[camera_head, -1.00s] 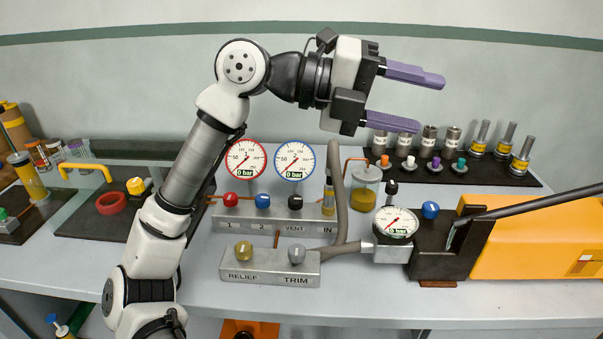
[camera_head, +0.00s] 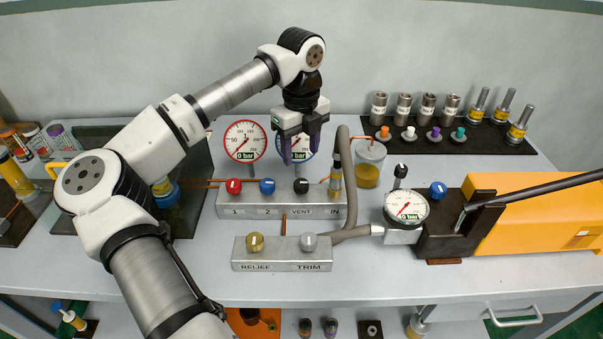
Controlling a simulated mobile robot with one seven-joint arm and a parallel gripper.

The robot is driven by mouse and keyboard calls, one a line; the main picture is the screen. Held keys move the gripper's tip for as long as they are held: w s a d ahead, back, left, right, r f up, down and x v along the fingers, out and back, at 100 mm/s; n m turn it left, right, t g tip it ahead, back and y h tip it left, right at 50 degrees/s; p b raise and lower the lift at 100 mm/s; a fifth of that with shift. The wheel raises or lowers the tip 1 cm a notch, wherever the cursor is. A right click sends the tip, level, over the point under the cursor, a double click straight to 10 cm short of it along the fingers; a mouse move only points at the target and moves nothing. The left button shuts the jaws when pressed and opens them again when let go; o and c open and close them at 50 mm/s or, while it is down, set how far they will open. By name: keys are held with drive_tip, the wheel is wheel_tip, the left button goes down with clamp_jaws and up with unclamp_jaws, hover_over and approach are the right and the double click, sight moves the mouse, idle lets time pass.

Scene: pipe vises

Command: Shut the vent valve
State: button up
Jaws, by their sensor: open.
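The vent valve (camera_head: 301,186) is a black knob on the grey manifold block, above the label VENT. To its left on the same block are a red knob (camera_head: 233,186) over 1 and a blue knob (camera_head: 267,186) over 2. My gripper (camera_head: 299,150) points down above and behind the vent knob in the picture, with its two purple fingers apart and nothing between them. The fingertips appear clear of the knob; the exact gap in depth cannot be told. My gripper partly hides the blue-rimmed gauge (camera_head: 309,153).
A red-rimmed gauge (camera_head: 242,141) stands left of my gripper. A grey hose (camera_head: 345,165) and a glass jar (camera_head: 369,163) stand close on the right. The relief and trim block (camera_head: 282,263) lies in front. A pump (camera_head: 540,212) with a long handle is at right.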

sight(301, 182)
wheel_tip(301, 182, down, 9)
drive_tip(key=shift+p, duration=1.1)
drive_tip(key=c, duration=1)
